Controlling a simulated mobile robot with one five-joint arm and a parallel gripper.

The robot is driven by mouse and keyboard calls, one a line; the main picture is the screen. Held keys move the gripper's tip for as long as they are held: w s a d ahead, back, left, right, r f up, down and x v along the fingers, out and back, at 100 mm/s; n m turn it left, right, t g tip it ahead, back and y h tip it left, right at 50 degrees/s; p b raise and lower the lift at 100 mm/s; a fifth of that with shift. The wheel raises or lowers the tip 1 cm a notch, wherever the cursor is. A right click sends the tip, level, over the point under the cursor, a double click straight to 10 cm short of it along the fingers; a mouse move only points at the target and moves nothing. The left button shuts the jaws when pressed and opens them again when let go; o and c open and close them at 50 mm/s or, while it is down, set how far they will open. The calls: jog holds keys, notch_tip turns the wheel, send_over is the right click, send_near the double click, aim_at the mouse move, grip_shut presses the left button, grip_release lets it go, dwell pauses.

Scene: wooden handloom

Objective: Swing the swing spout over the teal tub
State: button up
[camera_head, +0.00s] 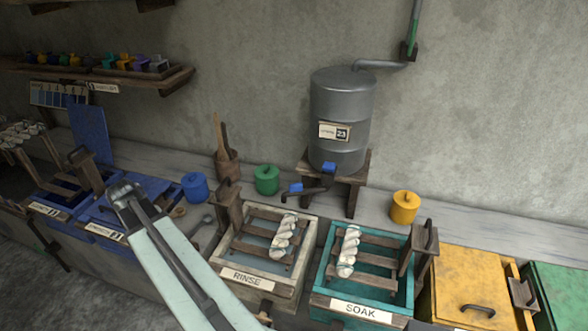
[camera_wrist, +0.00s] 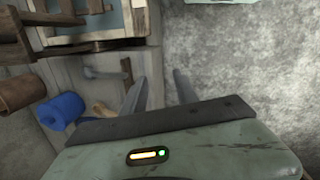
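The swing spout (camera_head: 308,190) is a dark thin pipe with a blue piece on it, below the grey drum. It points left, towards the back edge of the pale rinse tub (camera_head: 312,228). The teal tub (camera_head: 408,290), labelled SOAK, stands right of the rinse tub, with a white twisted skein across its wooden bars. My gripper (camera_wrist: 157,82) shows in the wrist view with two grey fingers apart and nothing visible between them. I cannot make out its fingers in the head view, so its distance from the spout is unclear.
The drum (camera_head: 341,105) stands on a wooden stand. A green pot (camera_head: 267,179), a blue pot (camera_head: 195,186) and a yellow pot (camera_head: 404,207) line the ledge. Blue tubs are at left; a yellow lid (camera_head: 470,280) is at right. The blue pot also shows in the wrist view (camera_wrist: 62,111).

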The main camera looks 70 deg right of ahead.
jog(key=s+d+r+n+g+p, duration=0.15)
jog(key=s+d+r, duration=0.3)
jog(key=d, duration=0.55)
jog(key=s+d+r+p, duration=0.3)
jog(key=s+d, duration=0.3)
jog(key=d, duration=0.4)
jog(key=n+g+p, duration=0.2)
jog(key=p, duration=0.1)
send_near(295, 184)
jog(key=x, duration=0.2)
jog(key=shift+h, duration=0.4)
jog(key=b+x, duration=0.6)
jog(key=shift+a+f, duration=0.25)
jog(key=shift+f, duration=0.2)
jog(key=shift+s+d+f+b, duration=0.2)
jog(key=shift+f+b, duration=0.1)
jog(key=shift+b, duration=0.25)
jog(key=shift+r, duration=0.1)
grip_shut()
jog(key=shift+t, duration=0.25)
